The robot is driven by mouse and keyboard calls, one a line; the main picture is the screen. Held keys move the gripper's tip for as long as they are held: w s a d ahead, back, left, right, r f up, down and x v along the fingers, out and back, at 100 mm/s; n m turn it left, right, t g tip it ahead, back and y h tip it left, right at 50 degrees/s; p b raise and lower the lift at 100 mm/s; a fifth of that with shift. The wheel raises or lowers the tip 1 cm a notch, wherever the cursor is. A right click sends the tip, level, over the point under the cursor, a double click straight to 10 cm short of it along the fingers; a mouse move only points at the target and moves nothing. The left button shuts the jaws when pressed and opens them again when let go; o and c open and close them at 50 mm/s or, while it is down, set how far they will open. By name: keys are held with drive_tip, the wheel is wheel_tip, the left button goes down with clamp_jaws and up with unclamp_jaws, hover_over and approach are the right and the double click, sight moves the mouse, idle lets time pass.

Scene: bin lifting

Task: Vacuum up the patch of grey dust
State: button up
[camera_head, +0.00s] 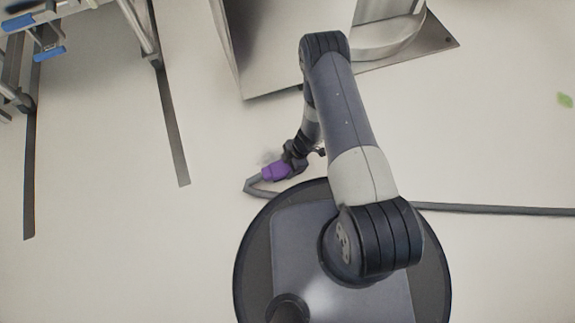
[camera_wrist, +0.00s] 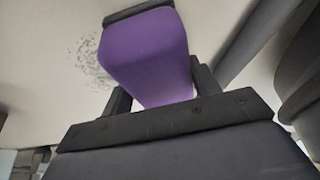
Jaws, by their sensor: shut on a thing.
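My gripper (camera_head: 293,158) is shut on the purple handle of the vacuum (camera_head: 276,172), low over the floor in front of my base. The purple handle (camera_wrist: 145,55) fills the middle of the wrist view between my gripper's fingers (camera_wrist: 158,88). A grey hose runs from the handle's left end. The patch of grey dust (camera_head: 266,157) lies on the floor just above and left of the handle in the head view. It shows as dark specks (camera_wrist: 92,62) left of the handle in the wrist view, partly hidden by it.
A metal cabinet (camera_head: 268,50) stands on the floor at the top middle. A metal frame with blue parts (camera_head: 48,50) stands at the top left. Dark strips (camera_head: 172,125) mark the floor. A green spot (camera_head: 565,99) lies far right. A grey hose (camera_head: 490,209) runs off right.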

drive_tip(key=shift+f+b, duration=0.6)
drive_tip(key=shift+f, duration=0.25)
